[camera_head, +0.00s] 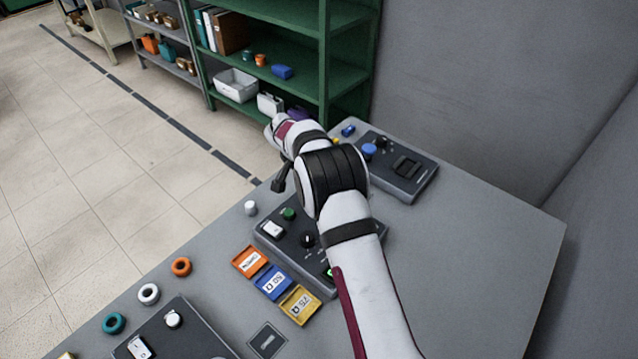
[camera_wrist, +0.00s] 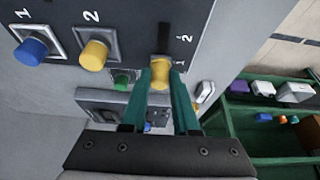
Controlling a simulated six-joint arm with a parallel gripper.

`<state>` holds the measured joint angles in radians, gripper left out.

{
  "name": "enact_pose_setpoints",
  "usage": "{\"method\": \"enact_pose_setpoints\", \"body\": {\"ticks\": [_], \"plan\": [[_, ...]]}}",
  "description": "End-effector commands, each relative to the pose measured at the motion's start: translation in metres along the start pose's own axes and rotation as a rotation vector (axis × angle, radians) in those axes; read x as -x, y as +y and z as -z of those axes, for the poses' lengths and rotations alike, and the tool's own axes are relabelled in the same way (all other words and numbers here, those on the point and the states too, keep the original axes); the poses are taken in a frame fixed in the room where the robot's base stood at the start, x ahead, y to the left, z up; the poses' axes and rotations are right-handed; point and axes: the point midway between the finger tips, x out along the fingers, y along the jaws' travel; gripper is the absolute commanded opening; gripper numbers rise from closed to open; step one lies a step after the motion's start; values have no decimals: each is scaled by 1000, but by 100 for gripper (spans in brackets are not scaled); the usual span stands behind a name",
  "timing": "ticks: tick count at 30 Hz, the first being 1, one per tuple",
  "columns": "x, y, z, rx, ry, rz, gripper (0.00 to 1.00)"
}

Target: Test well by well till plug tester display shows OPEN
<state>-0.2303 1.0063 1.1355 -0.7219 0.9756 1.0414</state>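In the wrist view a dark panel carries a blue plug (camera_wrist: 31,51) in a square mount marked 1 and a yellow plug (camera_wrist: 94,55) in a mount marked 2. A black slot marked 1 and 2 has a yellow knob (camera_wrist: 160,62) at its 1 end. My gripper (camera_wrist: 161,76) has its teal fingertips on both sides of this knob, with no clear gap. In the head view my arm hides much of a dark box (camera_head: 290,262) with a green button (camera_head: 289,214), a white switch and a green-lit spot. No display text is readable.
A second dark box (camera_head: 407,186) stands at the back right. Orange (camera_head: 249,262), blue (camera_head: 272,281) and yellow (camera_head: 300,304) labelled trays lie in front. Several coloured rings line the left table edge. A green shelf (camera_head: 300,75) stands behind. The right tabletop is clear.

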Motion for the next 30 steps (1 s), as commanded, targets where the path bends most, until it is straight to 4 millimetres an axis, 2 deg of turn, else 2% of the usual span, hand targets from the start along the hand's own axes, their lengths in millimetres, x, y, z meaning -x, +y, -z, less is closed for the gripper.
{"method": "enact_pose_setpoints", "body": {"ticks": [1,2,11,30], "plan": [[0,0,0,0,0,0,6],[0,0,0,0,0,0,0],[1,0,0,0,0,0,0],[11,0,-25,1,0,1,0]]}}
